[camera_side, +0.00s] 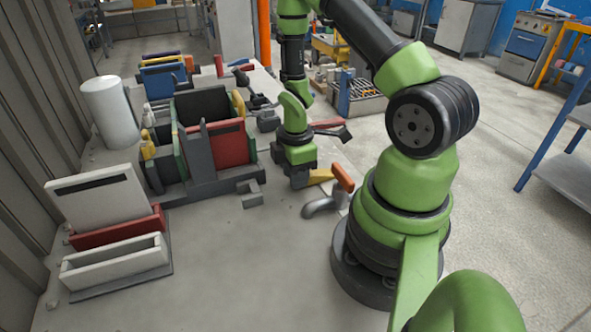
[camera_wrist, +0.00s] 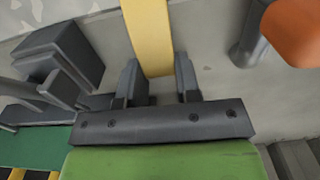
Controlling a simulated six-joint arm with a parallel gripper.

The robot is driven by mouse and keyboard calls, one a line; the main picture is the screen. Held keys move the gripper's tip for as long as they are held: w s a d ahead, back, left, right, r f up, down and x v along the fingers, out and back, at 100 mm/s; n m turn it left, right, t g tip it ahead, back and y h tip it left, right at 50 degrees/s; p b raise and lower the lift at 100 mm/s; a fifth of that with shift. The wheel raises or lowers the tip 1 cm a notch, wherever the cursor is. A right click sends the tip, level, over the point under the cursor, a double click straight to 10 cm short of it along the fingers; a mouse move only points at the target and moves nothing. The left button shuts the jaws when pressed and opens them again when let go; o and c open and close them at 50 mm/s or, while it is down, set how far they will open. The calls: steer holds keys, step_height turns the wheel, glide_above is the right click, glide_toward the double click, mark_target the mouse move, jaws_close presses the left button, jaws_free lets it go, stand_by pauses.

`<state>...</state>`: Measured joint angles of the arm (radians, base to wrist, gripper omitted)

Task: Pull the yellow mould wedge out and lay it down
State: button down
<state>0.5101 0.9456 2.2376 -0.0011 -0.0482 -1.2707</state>
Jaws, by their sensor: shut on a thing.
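The yellow mould wedge (camera_wrist: 148,35) is a flat yellow bar between the two dark fingers of my gripper (camera_wrist: 158,80) in the wrist view. My gripper is shut on it, with the near end of the wedge at the fingers. In the side view my gripper (camera_side: 299,178) is low over the bench, right of the mould (camera_side: 200,180), and the wedge (camera_side: 321,175) sticks out to its right. The wedge is apart from the mould. I cannot tell whether it touches the bench top.
An orange-handled tool with a grey curved end (camera_side: 322,206) lies close to the right of the wedge. A small grey block (camera_side: 250,191) is beside the mould. White and red panels (camera_side: 105,205) stand at the left. The front bench (camera_side: 235,265) is clear.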

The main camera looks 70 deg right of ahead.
steer(key=c, duration=0.7)
jaws_free()
steer(key=shift+c, duration=0.2)
steer(key=a+r+m+t, duration=0.2)
steer(key=a+r+m, duration=0.1)
steer(key=r, duration=0.8)
steer(key=a+r+m+t, duration=0.2)
steer(key=a+r+m, duration=0.15)
steer(key=r, duration=0.75)
steer(key=s+a+r+m+t+y, duration=0.2)
steer(key=s+a+r+m+t, duration=0.1)
steer(key=s+a+r+m, duration=0.3)
steer(key=shift+s+a+r, duration=0.3)
steer(key=shift+a+r, duration=0.65)
steer(key=shift+a, duration=0.05)
